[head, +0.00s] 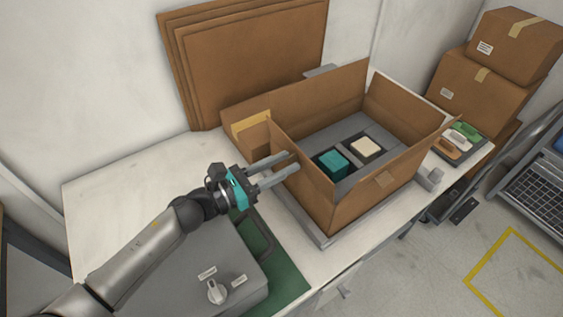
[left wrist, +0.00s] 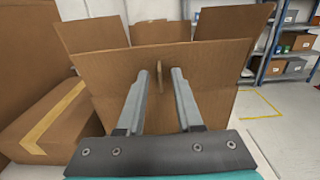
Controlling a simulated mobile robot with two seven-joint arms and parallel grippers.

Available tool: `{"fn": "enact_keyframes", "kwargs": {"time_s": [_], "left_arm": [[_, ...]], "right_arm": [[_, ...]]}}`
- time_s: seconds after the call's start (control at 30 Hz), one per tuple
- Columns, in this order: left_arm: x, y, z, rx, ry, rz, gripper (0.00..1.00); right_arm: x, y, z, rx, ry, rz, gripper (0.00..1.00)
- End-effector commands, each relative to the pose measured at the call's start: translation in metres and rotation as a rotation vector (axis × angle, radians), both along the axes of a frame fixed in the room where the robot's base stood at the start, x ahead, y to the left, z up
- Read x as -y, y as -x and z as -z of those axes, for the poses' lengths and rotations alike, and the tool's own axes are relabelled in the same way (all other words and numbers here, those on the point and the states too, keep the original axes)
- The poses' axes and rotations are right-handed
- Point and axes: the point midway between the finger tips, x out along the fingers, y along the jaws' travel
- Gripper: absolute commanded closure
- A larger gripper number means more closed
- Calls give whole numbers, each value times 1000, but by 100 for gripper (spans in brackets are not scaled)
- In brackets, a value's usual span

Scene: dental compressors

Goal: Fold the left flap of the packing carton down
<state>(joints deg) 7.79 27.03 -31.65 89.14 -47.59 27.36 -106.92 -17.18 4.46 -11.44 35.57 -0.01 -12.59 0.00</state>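The brown packing carton (head: 352,208) stands open on a grey plate on the white bench. Its left flap (head: 305,163) stands upright above the wall; it also fills the middle of the left wrist view (left wrist: 215,65). A thin tan tab (left wrist: 160,78) sticks out from this flap. My left gripper (head: 294,161) reaches in from the left, close to the flap. Its fingers (left wrist: 160,82) are apart, one on each side of the tab, with gaps visible. Whether the fingertips touch the flap cannot be told. My right gripper is not in view.
Inside the carton, a teal block (head: 332,163) and a cream block (head: 367,147) sit in a grey insert. The other flaps stand up. A taped carton (head: 243,128) lies beside it, with flat cardboard sheets (head: 245,60) behind. A grey case (head: 195,265) stands at the front left.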

Motion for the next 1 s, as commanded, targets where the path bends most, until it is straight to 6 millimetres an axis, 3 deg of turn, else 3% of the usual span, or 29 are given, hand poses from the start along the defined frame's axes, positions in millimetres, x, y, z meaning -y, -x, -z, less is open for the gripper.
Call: {"fn": "enact_keyframes", "kwargs": {"time_s": [0.2, 0.53, 1.0], "left_arm": [[0, 0, 0, 0, 0, 0, 65], [0, 0, 0, 0, 0, 0, 100], [0, 0, 0, 0, 0, 0, 100]], "right_arm": [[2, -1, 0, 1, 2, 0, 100], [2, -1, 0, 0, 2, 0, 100], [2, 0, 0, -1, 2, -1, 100]]}}
